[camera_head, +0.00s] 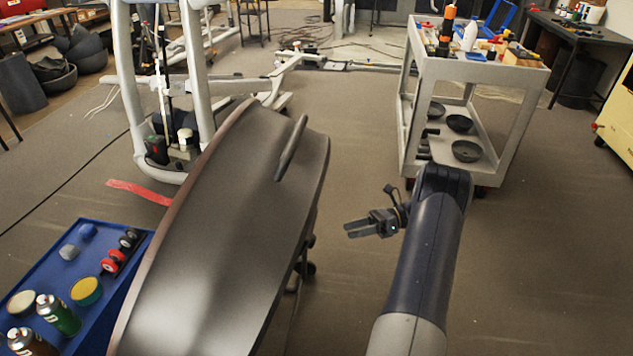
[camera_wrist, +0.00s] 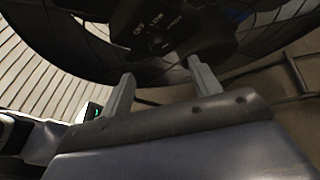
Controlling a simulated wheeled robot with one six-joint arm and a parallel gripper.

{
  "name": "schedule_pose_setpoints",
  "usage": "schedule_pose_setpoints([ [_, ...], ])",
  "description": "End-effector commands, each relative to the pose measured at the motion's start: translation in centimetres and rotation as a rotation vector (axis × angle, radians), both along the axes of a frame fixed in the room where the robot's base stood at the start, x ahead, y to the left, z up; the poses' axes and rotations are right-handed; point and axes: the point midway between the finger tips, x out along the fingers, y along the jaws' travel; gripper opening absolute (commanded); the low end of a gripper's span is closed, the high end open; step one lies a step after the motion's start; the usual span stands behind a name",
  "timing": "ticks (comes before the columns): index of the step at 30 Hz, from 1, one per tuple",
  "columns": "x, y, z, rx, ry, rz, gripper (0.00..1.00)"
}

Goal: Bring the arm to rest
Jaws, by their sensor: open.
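My gripper (camera_head: 352,229) is at the end of my arm, in the middle right of the head view. Its two fingers point left and are apart, with nothing between them. It hangs in the air to the right of a long dark curved panel (camera_head: 225,220) and does not touch it. In the wrist view the two fingers of my gripper (camera_wrist: 163,82) also stand apart and empty. Behind them is a dark round thing with a black hub (camera_wrist: 165,30) marked "OFF" and "LOW".
A grey trolley (camera_head: 408,125) with bottles and bowls stands behind my arm. A blue tray (camera_head: 25,285) with spray cans and jars is at the lower left. A metal frame (camera_head: 130,85) stands beyond the panel. The floor (camera_head: 540,260) to the right is clear.

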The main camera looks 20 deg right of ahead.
Motion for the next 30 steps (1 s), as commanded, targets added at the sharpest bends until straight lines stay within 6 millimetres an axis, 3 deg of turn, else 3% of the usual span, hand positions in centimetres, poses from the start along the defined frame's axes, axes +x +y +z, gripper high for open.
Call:
schedule_pose_setpoints([
  [18,2.1,9.6,-1.5,-0.001,-0.001,0.003,0.59],
  [30,2.2,10.1,-1.6,-0.020,-0.028,-0.017,0.59],
])
